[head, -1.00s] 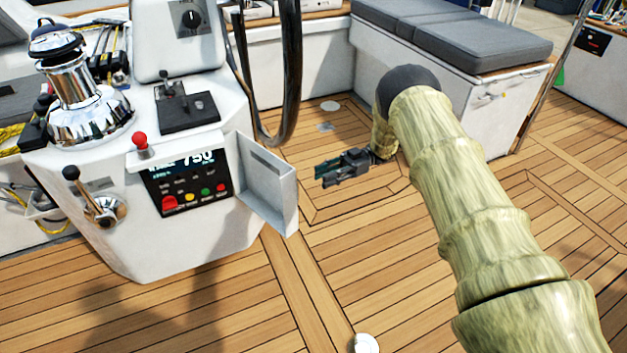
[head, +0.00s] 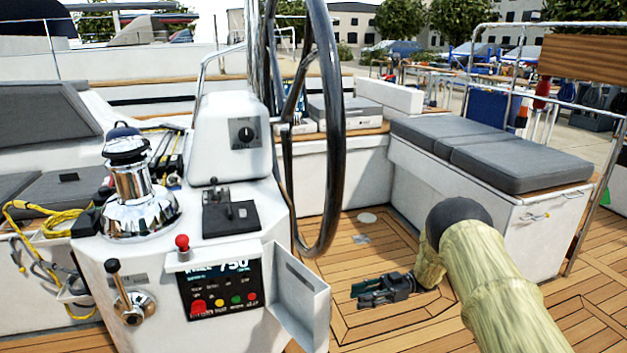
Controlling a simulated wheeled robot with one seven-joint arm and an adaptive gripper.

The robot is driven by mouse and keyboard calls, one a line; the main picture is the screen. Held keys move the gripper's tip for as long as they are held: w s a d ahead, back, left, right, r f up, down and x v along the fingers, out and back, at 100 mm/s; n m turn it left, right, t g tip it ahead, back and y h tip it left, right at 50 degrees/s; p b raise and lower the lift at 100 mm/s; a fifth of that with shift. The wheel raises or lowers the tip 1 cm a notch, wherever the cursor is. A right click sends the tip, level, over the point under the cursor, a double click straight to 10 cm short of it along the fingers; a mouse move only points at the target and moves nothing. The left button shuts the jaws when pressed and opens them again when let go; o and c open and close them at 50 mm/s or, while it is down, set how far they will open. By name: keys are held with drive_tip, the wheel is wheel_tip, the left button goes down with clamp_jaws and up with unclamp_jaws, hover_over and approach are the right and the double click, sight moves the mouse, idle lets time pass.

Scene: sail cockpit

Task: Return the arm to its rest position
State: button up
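My gripper (head: 368,292) is in the head view, low right of centre, above the teak floor and pointing left. Its two dark fingers look parted with a narrow gap, and nothing shows between them. My arm (head: 495,285) is bent, with its pale wood-patterned links reaching in from the lower right. The gripper is apart from the console, to the right of the open panel door (head: 296,295).
The white console (head: 150,265) with a display panel (head: 220,288), a red-knobbed lever (head: 182,245) and a chrome winch (head: 138,205) stands left. The steering wheel (head: 330,130) rises behind the door. A cushioned bench (head: 500,150) is at the right. Teak floor (head: 400,325) is open around the gripper.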

drive_tip(key=s+a+f+m+t+h, duration=0.1)
drive_tip(key=s+f+m+t+h, duration=0.3)
drive_tip(key=f+m+t, duration=0.4)
drive_tip(key=s+a+f+m+t+h, duration=0.2)
drive_tip(key=s+f+m+t+h, duration=0.15)
drive_tip(key=f+m+t, duration=0.45)
drive_tip(key=s+d+f+m+g+h, duration=0.1)
drive_tip(key=s+d+f+g+h, duration=0.15)
drive_tip(key=s, duration=0.65)
drive_tip(key=s+d+f+m+g+h, duration=0.1)
drive_tip(key=s+f+m+g+h, duration=0.15)
drive_tip(key=s, duration=0.65)
drive_tip(key=s+d+f+m+g+h, duration=0.1)
drive_tip(key=s+d+f+g+h, duration=0.2)
drive_tip(key=s, duration=0.6)
drive_tip(key=s+d+r+m+g+h, duration=0.1)
drive_tip(key=s+r+g+h, duration=0.15)
drive_tip(key=s, duration=1.25)
wheel_tip(320, 180, up, 22)
drive_tip(key=p, duration=2.2)
drive_tip(key=shift+s+d+r+y, duration=0.2)
drive_tip(key=shift+r+y, duration=0.05)
drive_tip(key=shift+y, duration=0.05)
drive_tip(key=shift+s+d+g, duration=0.1)
drive_tip(key=shift+g, duration=0.15)
